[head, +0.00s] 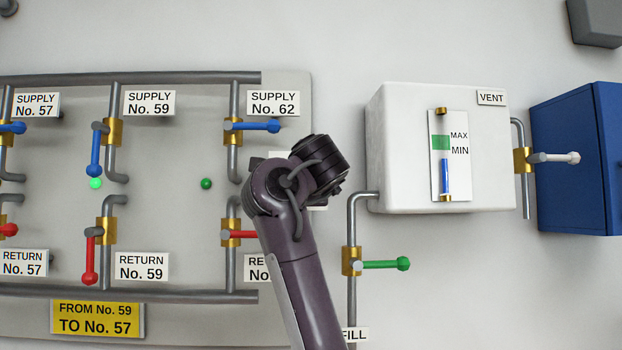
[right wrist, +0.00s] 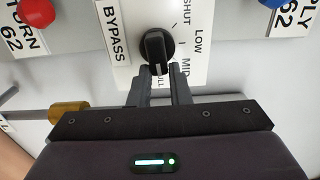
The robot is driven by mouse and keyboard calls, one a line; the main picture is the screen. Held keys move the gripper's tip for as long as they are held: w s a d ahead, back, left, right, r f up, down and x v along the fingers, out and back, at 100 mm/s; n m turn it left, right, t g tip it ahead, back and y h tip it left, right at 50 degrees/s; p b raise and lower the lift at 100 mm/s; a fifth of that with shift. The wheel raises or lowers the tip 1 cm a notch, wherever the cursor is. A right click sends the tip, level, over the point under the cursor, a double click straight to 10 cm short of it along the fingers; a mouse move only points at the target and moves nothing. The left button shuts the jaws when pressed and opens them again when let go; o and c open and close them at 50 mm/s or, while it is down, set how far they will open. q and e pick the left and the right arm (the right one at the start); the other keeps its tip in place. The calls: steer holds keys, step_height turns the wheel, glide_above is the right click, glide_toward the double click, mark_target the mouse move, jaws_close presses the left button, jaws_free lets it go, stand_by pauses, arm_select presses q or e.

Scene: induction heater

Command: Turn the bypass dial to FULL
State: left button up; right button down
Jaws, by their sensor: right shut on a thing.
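The bypass dial (right wrist: 157,46) is a round black knob with a raised grip bar and a small pale line. It sits on a white plate marked BYPASS, with SHUT, LOW, MID and a partly covered FULL around it. The bar runs up and down in the right wrist view, its lower end toward FULL. I cannot tell surely which end is the pointer. My right gripper (right wrist: 161,72) is shut on the dial's bar, one finger on each side. In the head view my right arm hides the dial and the fingertips. My left gripper is not in view.
Blue supply valve handles (head: 259,126) and red return handles (head: 89,260) sit around the dial panel. A green fill handle (head: 385,264) and a white tank (head: 400,150) with a level gauge are to the right. A yellow sign (head: 97,319) reads FROM No. 59 TO No. 57.

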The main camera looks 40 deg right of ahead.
steer(key=shift+r, duration=0.2)
stand_by(0.4)
steer(key=c, duration=1.6)
jaws_free()
steer(key=shift+w, duration=0.1)
steer(key=shift+o, duration=1.2)
steer(key=shift+w+f, duration=0.15)
steer(key=shift+w, duration=0.05)
steer(key=b+v, duration=0.7)
steer(key=b, duration=0.3)
steer(key=shift+s+a+f, duration=0.15)
steer(key=shift+s+a, duration=0.05)
steer(key=shift+a, duration=0.05)
steer(key=shift+f, duration=0.1)
